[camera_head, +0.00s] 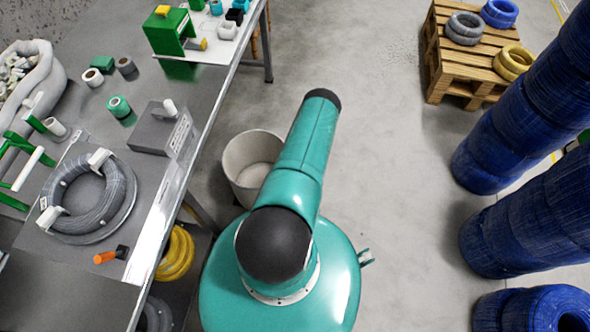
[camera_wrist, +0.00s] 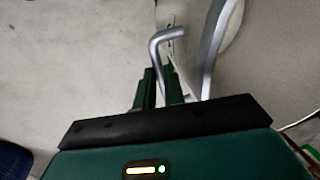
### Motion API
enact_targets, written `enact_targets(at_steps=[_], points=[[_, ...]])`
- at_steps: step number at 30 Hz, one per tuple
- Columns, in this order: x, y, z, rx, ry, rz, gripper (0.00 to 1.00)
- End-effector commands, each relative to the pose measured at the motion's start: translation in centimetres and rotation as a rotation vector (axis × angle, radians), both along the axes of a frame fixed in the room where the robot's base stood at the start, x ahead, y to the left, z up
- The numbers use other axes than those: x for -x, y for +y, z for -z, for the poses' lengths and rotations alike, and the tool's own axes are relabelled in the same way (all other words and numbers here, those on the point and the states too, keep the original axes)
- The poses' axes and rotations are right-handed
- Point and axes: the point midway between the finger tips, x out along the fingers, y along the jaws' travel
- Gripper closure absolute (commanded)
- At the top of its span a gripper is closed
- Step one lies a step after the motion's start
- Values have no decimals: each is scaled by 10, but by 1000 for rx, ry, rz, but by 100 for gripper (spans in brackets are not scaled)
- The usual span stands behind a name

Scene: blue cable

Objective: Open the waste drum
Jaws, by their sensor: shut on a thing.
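In the wrist view a bent silver bar handle (camera_wrist: 166,35) stands beside a curved silver band (camera_wrist: 213,45) along a pale grey surface (camera_wrist: 270,50), which looks like the waste drum. My gripper (camera_wrist: 160,78), with dark green fingers, is shut on the handle's lower part, close to the band. In the head view a pale round container (camera_head: 238,186) stands on the floor beside the table, partly behind my teal arm. I cannot tell whether it is the same drum. My gripper is hidden in the head view.
The metal workbench (camera_head: 155,215) on the left holds a grey cable coil (camera_head: 88,200) and several small tools. Stacks of blue cable (camera_head: 520,225) stand at the right. A wooden pallet (camera_head: 455,65) with coils is at the back. Floor between is clear.

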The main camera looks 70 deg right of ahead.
Motion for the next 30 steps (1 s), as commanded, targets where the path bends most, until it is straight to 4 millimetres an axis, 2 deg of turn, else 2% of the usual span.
enact_targets(at_steps=[1,2,5,17,23,30], points=[[0,-1,0,4,1,1,100],[0,-1,0,4,1,1,87],[0,-1,0,4,1,1,68],[1,-1,-5,4,1,2,67],[6,-2,-33,4,1,1,67],[15,-3,-78,6,1,1,67]])
